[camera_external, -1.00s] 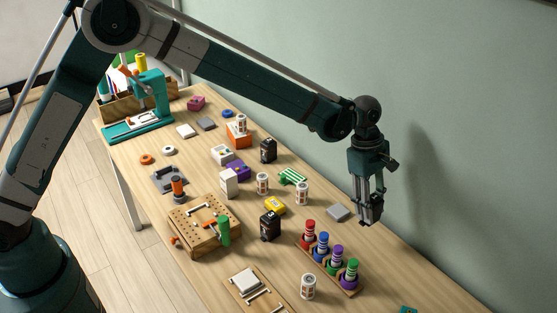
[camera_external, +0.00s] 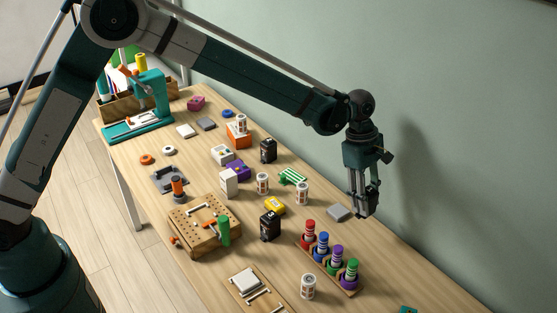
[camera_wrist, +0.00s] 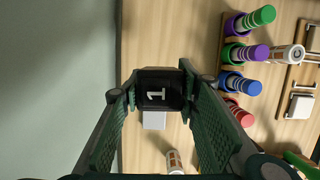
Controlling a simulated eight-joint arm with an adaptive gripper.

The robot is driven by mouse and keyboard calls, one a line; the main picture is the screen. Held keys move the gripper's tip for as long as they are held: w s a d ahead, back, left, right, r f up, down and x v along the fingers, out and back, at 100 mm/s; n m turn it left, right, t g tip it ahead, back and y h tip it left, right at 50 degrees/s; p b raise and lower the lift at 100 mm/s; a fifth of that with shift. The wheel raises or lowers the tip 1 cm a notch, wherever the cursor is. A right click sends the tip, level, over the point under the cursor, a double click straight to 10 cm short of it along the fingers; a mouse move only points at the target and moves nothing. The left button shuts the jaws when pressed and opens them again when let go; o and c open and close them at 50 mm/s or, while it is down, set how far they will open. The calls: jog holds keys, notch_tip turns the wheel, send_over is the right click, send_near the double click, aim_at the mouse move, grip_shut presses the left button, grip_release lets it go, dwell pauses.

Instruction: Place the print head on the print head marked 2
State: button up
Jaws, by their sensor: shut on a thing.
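My gripper (camera_external: 363,208) is above the right side of the table. In the wrist view its fingertips (camera_wrist: 158,88) are shut on a black print head (camera_wrist: 157,92) with a white 1 on its face. In the external view the held print head is dark against the fingers and hard to tell apart. Two other black print heads stand upright on the table, one near the middle back (camera_external: 268,151) and one nearer the front (camera_external: 270,226). Their markings are too small to read. My gripper is to the right of both and apart from them.
A grey block (camera_external: 338,212) lies below my gripper. A rack of coloured markers (camera_external: 330,267) stands in front. White canisters (camera_external: 302,194), a yellow block (camera_external: 275,206) and a green striped piece (camera_external: 292,177) lie near the print heads. The wall is close at the right.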

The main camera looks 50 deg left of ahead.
jog(key=a+r+n+p, duration=0.2)
jog(key=a+n, duration=0.1)
jog(key=a, duration=1.3)
jog(key=a+r+n+t+p, duration=0.1)
jog(key=a+r+n+p, duration=0.1)
jog(key=a, duration=1.5)
jog(key=a+r+n+t+p, duration=0.1)
jog(key=a+r+n+p, duration=0.1)
jog(key=a, duration=1.4)
notch_tip(320, 180, up, 2)
jog(key=shift+s+a+r+n+y, duration=0.2)
jog(key=shift+s+a+n+y, duration=0.2)
jog(key=shift+n, duration=0.4)
send_near(271, 142)
jog(key=shift+w+d+f, duration=0.25)
jog(key=shift+w+d, duration=0.15)
jog(key=shift+w, duration=0.15)
jog(key=shift+f+b, duration=0.3)
jog(key=shift+f, duration=1.55)
jog(key=shift+f, duration=0.2)
jog(key=o, duration=1)
